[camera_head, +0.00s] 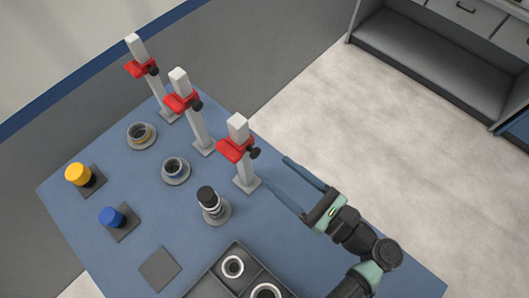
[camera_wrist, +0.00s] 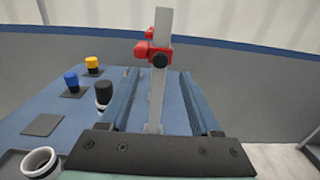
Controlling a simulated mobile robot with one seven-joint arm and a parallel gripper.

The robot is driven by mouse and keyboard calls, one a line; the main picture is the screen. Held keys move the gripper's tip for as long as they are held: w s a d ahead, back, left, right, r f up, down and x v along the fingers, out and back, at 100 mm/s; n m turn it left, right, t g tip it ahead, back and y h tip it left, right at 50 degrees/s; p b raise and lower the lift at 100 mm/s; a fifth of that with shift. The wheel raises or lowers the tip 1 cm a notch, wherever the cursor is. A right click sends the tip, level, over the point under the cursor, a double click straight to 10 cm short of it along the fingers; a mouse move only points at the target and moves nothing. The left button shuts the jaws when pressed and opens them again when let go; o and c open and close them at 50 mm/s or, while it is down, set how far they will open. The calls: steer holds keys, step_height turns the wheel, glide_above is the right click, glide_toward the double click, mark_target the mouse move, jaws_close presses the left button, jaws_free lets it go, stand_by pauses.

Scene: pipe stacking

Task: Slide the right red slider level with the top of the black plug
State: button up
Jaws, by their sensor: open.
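The right red slider (camera_head: 236,149) sits high on the nearest upright grey post (camera_head: 245,173), with a black knob on its side. In the wrist view the red slider (camera_wrist: 145,49) shows above my fingers, with the post between them. The black plug (camera_head: 207,195) stands upright in a light ring piece on a round grey base, left of this post. It also shows in the wrist view (camera_wrist: 104,92), lower in the picture than the slider. My gripper (camera_head: 276,171) is open and empty, its two long blue fingers pointing toward the post.
Two more posts with red sliders (camera_head: 180,101) (camera_head: 142,68) stand farther back. A yellow plug (camera_head: 78,173), a blue plug (camera_head: 111,216) and round bases with rings (camera_head: 175,170) stand on the blue table (camera_head: 70,207). A dark divided tray (camera_head: 208,287) lies at the front.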

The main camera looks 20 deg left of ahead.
mark_target(257, 155)
steer(key=shift+p+x, duration=0.4)
steer(key=shift+x, duration=2.35)
jaws_close()
